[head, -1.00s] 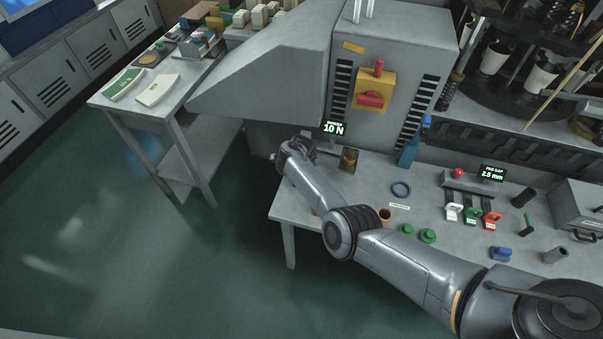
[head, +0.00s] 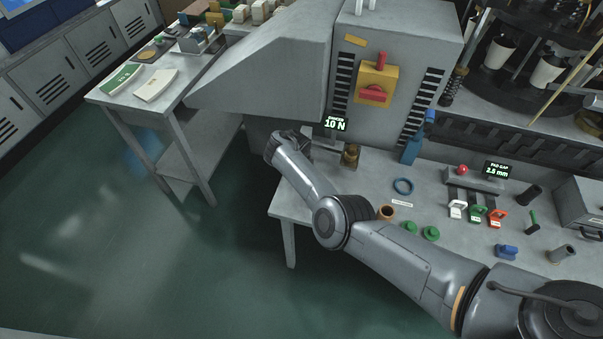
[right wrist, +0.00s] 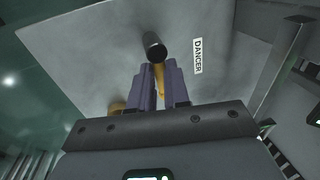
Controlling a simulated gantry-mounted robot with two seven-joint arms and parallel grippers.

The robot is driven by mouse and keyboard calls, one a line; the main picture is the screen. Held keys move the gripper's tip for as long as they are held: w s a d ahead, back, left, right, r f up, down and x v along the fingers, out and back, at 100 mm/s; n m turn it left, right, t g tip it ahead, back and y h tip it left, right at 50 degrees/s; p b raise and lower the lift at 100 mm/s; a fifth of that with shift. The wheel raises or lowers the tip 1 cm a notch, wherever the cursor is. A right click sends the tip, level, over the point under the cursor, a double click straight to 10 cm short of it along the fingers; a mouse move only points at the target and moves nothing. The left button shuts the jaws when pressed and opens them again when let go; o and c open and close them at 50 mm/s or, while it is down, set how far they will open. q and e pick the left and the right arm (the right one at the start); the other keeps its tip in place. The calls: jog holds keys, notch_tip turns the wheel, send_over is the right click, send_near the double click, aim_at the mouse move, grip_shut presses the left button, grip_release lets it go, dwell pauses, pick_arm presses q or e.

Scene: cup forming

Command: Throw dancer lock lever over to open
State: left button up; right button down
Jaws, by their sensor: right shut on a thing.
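My right gripper shows in the right wrist view (right wrist: 160,88) with its two purple fingers closed on a thin yellow lever (right wrist: 159,78). A black round knob (right wrist: 154,46) stands just beyond the fingertips; I cannot tell whether it is part of the lever. A white label reading DANCER (right wrist: 198,56) lies on the grey surface beside it. In the head view my right arm reaches to the bench's left end, and its wrist hides the lever and fingers. The dancer display (head: 335,125) there reads 10 N. My left gripper is not in view.
A brass fitting (head: 350,155) stands close right of my wrist. The grey machine housing (head: 265,75) rises behind it. Open floor lies to the left.

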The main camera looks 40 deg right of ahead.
jog(key=shift+a+f, duration=0.15)
jog(key=c, duration=1.4)
grip_release()
jog(key=o, duration=0.3)
jog(key=shift+w+a, duration=0.1)
jog(key=shift+w, duration=0.1)
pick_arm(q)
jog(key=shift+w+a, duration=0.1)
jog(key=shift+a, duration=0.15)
pick_arm(e)
jog(key=shift+s+r, duration=0.1)
jog(key=shift+r, duration=0.1)
jog(key=shift+r, duration=0.25)
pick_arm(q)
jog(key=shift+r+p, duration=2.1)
pick_arm(e)
notch_tip(320, 180, up, 10)
jog(key=s+a, duration=0.1)
jog(key=shift+a, duration=0.35)
